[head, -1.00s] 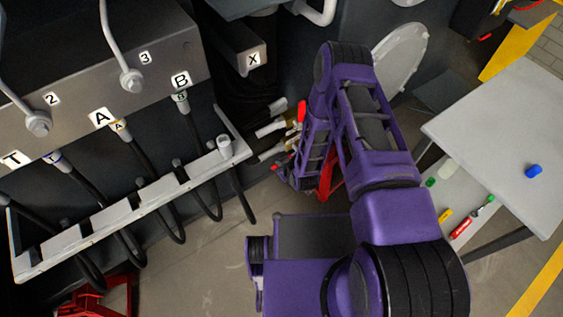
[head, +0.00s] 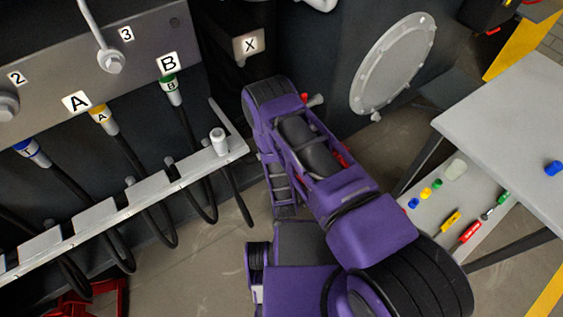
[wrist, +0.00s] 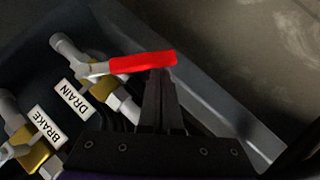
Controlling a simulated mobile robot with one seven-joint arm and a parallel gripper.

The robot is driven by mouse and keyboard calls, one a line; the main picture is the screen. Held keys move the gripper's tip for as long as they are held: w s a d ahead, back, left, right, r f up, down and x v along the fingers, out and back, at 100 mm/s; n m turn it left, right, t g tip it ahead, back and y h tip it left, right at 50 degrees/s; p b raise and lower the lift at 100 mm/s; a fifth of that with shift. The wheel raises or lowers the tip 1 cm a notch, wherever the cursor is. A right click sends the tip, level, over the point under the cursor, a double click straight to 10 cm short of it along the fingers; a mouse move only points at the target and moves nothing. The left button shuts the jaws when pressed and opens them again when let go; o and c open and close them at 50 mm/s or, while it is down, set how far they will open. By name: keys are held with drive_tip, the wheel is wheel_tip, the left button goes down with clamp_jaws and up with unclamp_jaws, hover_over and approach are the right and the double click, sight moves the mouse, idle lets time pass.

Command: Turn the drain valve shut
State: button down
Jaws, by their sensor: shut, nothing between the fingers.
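The drain valve has a red lever handle (wrist: 143,63) on a brass body (wrist: 101,89), beside a white DRAIN label (wrist: 75,98) in the wrist view. The handle points right, at an angle to its pipe. My gripper (wrist: 160,82) is shut and empty, with its fingertips at the underside of the handle near its free end. Whether they touch it I cannot tell. In the head view my arm hides the gripper and most of the valve area; a small red piece shows beside the arm, too small to identify.
A second brass valve (wrist: 30,157) with a BRAKE label (wrist: 47,123) sits close at left in the wrist view. A metal ledge (wrist: 215,105) runs along the right. In the head view a hose rack (head: 122,197) stands left and a table (head: 510,125) right.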

drive_tip(key=w+d+f, duration=0.2)
drive_tip(key=d+f, duration=0.1)
drive_tip(key=f, duration=0.1)
drive_tip(key=shift+w+d+n+t+h, duration=0.2)
drive_tip(key=shift+d+n+t+h, duration=0.1)
drive_tip(key=shift+d+t+h, duration=0.1)
drive_tip(key=shift+d, duration=0.1)
idle(0.4)
idle(0.4)
